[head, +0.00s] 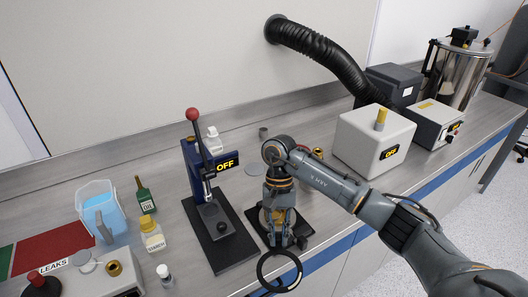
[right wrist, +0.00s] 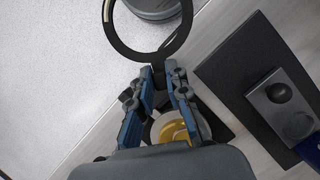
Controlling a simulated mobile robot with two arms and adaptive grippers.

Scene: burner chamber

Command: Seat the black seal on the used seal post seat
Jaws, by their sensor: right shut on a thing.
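The black seal (head: 261,271) is a large flat ring. My right gripper (head: 283,245) is shut on its edge and holds it out past the front edge of the bench. In the right wrist view the seal (right wrist: 140,55) extends beyond the fingertips (right wrist: 160,76) over the pale floor and a grey round object. I cannot tell for certain which thing is the used seal post. A dark mat (head: 253,222) with a round, brass-coloured fixture (right wrist: 172,131) lies beneath my right gripper, partly hidden by it. My left gripper is not in view.
A blue press (head: 188,160) with a red-knobbed lever and OFF sign stands left of my right arm. A white OFF box (head: 358,140) stands right. A blue-filled jug (head: 98,220), bottles and a brass-fitted box (head: 130,283) are at left.

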